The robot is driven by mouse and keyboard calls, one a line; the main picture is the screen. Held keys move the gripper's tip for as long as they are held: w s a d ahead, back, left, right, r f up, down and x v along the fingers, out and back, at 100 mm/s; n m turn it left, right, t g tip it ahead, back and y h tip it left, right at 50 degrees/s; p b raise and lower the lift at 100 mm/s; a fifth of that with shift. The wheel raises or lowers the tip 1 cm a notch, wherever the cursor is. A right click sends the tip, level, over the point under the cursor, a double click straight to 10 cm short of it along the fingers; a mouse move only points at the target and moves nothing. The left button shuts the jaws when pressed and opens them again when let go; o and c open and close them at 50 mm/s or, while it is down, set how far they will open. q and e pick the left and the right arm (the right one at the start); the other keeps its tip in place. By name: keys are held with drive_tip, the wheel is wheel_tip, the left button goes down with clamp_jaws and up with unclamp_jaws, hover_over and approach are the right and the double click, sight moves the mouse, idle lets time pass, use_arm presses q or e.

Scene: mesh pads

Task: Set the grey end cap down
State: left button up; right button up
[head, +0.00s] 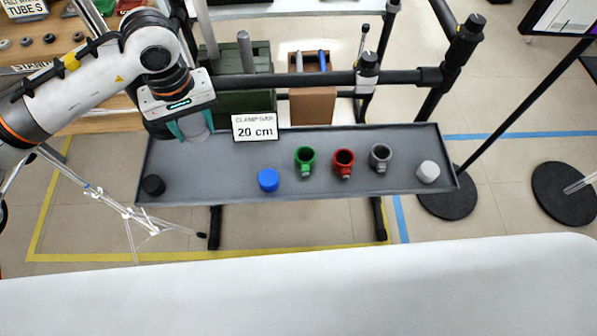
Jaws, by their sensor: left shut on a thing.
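My left gripper (191,130) is at the upper left, over the back left part of the long grey tray (222,188). Its teal fingers are shut on the grey end cap (196,129), which shows as a pale grey round shape partly hidden by the fingers and gripper body. The cap appears to be above the tray; its exact height cannot be told. My right gripper is not in view.
A "20 cm" sign (255,128) stands at the back edge. Tray between black and blue caps is bare.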

sight(237, 186)
use_arm(q)
drive_tip(key=d+f+n+b, duration=0.1)
drive_tip(key=f+b, duration=0.1)
drive_tip(key=f, duration=0.6)
drive_tip(key=d+f+n+b, duration=0.1)
drive_tip(key=f+n+b, duration=0.1)
drive_tip(key=f, duration=0.6)
drive_tip(key=d+f+n+b, duration=0.1)
drive_tip(key=f+b, duration=0.3)
drive_tip(key=f, duration=0.4)
drive_tip(key=shift+w+f+n, duration=0.15)
drive_tip(key=shift+n, duration=0.35)
drive_tip(key=shift+f, duration=0.2)
drive_tip(key=o, duration=1)
drive_tip(key=shift+r, duration=0.1)
